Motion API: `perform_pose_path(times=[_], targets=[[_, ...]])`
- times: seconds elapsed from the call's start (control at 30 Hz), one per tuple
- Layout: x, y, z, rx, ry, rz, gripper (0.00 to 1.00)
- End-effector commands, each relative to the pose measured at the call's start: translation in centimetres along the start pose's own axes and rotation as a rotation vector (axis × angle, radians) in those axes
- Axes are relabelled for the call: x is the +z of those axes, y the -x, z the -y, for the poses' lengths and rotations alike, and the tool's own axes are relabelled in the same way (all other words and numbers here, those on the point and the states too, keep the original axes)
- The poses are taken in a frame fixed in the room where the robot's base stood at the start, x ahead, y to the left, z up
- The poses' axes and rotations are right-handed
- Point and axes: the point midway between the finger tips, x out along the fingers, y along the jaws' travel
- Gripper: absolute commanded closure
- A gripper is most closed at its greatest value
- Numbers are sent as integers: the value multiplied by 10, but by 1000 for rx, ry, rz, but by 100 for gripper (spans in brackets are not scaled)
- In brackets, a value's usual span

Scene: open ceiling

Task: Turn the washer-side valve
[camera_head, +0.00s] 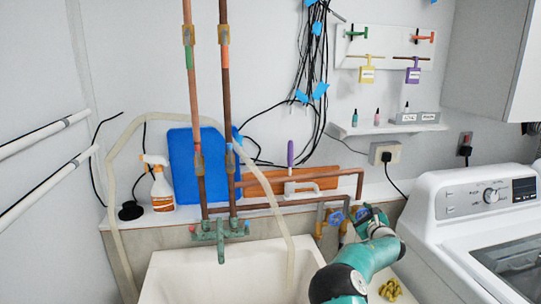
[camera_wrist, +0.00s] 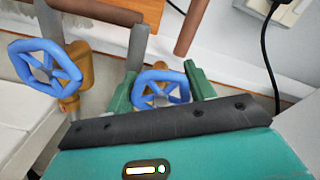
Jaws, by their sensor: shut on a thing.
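Two blue valve wheels sit side by side on brass bodies at the wall pipes. The washer-side valve (camera_wrist: 160,86) is the right one, nearer the washing machine; its blue wheel also shows in the head view (camera_head: 362,213), partly covered by my gripper. My teal gripper (camera_wrist: 161,78) is shut on this wheel, with one finger on each side of it. In the head view my gripper (camera_head: 370,213) reaches the valve from the lower right. The other valve (camera_wrist: 45,63) stands free to the left; it also shows in the head view (camera_head: 337,217).
The white washing machine (camera_head: 480,215) stands close on the right. The sink (camera_head: 215,275) is below left, with a pale hose (camera_head: 276,195) hanging into it. Copper pipes (camera_head: 300,201) run above the valves. A spray bottle (camera_head: 160,185) stands on the ledge.

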Motion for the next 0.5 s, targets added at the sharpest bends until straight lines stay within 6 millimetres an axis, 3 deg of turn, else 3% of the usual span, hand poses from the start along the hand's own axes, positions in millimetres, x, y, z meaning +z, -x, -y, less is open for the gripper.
perform_pose_path(times=[0.2, 0.5], targets=[[-2, 0, -4, 5, 238, -1, 73], [-2, 0, -4, 5, 275, -1, 73]])
